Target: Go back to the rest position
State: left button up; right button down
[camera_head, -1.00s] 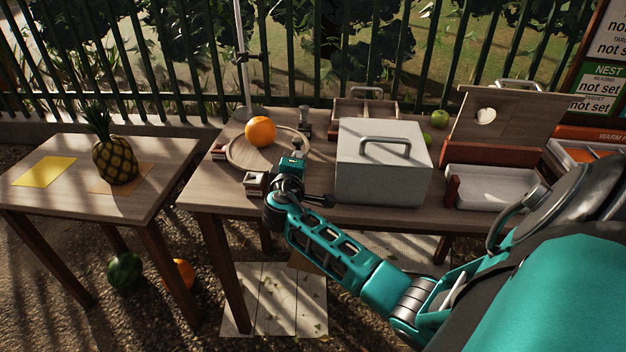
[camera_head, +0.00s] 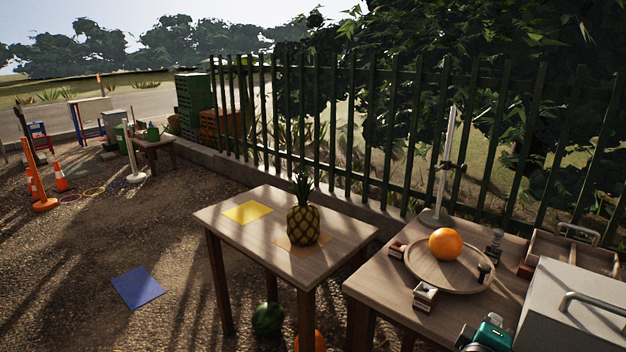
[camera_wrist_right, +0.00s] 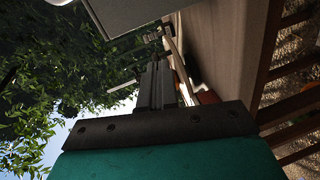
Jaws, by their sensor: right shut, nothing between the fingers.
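My right gripper (camera_head: 490,334) shows at the bottom edge of the head view, between the front of the right-hand table (camera_head: 385,290) and the grey lidded box (camera_head: 570,300). In the right wrist view its fingers (camera_wrist_right: 157,85) are together, with nothing between them. The underside or side of a grey body (camera_wrist_right: 130,12) is close at the top of that view. Most of my right arm is outside the head view. My left gripper is not in view.
An orange (camera_head: 445,243) rests on a round wooden plate (camera_head: 430,275) near a metal stand (camera_head: 436,215). A pineapple (camera_head: 303,224) stands on the left table (camera_head: 240,235). A watermelon (camera_head: 268,319) lies on the ground below. Open gravel with a blue mat (camera_head: 138,287) spreads left.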

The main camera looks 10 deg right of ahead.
jog(key=s+a+f+y, duration=0.3)
jog(key=a+f+y, duration=0.2)
jog(key=a+f, duration=0.25)
jog(key=s+a+f+m+y, duration=0.2)
jog(key=s+a+f+y, duration=0.1)
jog(key=s+a, duration=0.3)
jog(key=s+a+f+m+y, duration=0.2)
jog(key=s+a+f+y, duration=0.2)
jog(key=a, duration=0.5)
jog(key=shift+s+y, duration=1)
jog(key=shift+s, duration=0.15)
